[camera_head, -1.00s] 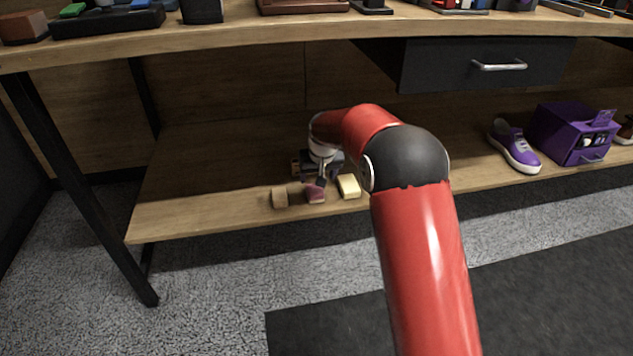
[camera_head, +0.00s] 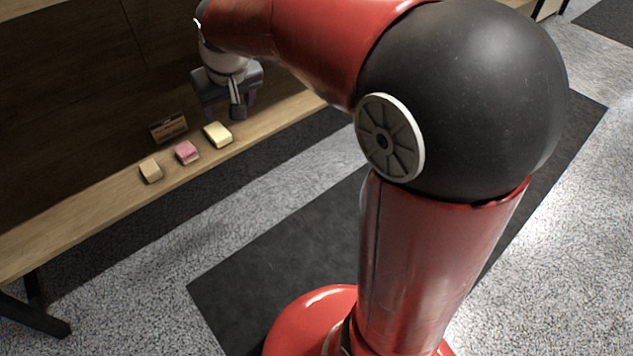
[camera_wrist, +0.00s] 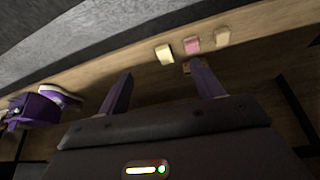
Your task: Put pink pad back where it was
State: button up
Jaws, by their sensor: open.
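The pink pad (camera_head: 187,152) lies on the low wooden shelf (camera_head: 95,203), between a tan block (camera_head: 151,170) and a pale yellow pad (camera_head: 218,135). The pink pad also shows in the wrist view (camera_wrist: 193,43), between the yellow pad (camera_wrist: 165,54) and the tan block (camera_wrist: 222,37). My gripper (camera_head: 230,112) is above the shelf, beyond the yellow pad and apart from all three. Its purple fingers (camera_wrist: 160,88) are spread wide in the wrist view, with nothing between them.
A small brown wooden piece (camera_head: 168,127) stands behind the pads on the shelf. In the wrist view, a purple sneaker (camera_wrist: 60,97) and a purple box (camera_wrist: 35,112) are at the left. Grey carpet and a dark mat (camera_head: 290,250) lie before the shelf.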

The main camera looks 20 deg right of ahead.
jog(key=s+d+m, duration=0.1)
jog(key=s+d, duration=0.3)
jog(key=s, duration=0.8)
jog(key=s+d+f, duration=0.1)
jog(key=s+d, duration=0.2)
jog(key=s, duration=0.9)
jog(key=shift+d+f+m+t+h, duration=0.3)
jog(key=shift+d+m, duration=0.05)
jog(key=shift+m, duration=0.05)
jog(key=shift+s, duration=0.1)
